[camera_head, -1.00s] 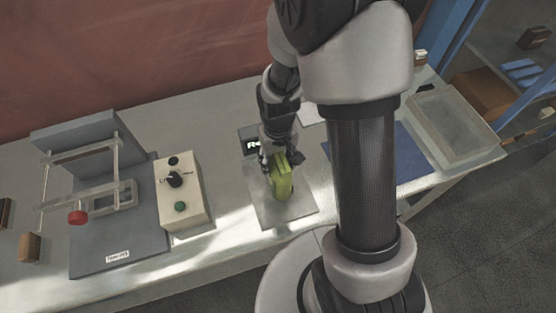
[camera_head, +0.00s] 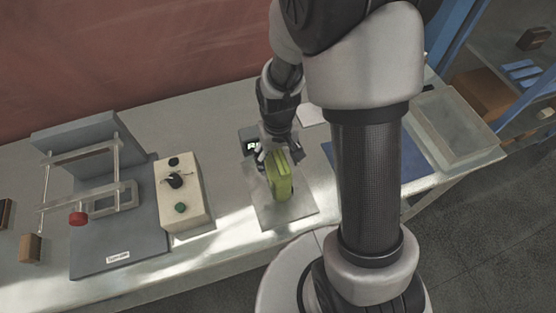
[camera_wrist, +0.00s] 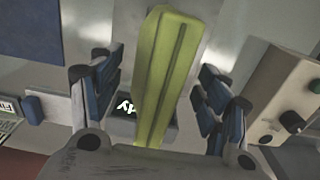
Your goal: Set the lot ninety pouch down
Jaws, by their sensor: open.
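The yellow-green pouch (camera_head: 280,180) stands upright on a pale square plate (camera_head: 303,205) in front of a small dark display. I cannot read a lot mark on it. My gripper (camera_head: 272,160) is just behind the pouch, at its upper part. In the wrist view the pouch (camera_wrist: 160,75) lies between the two blue-padded fingers (camera_wrist: 158,100), with a visible gap on each side. The gripper is open and does not hold it.
A cream control box (camera_head: 183,200) with a knob and green button stands to the left. Beyond it is a grey framed machine (camera_head: 115,235) with a red knob. A blue mat (camera_head: 408,160) and a shallow grey tray (camera_head: 410,104) lie to the right, behind my arm.

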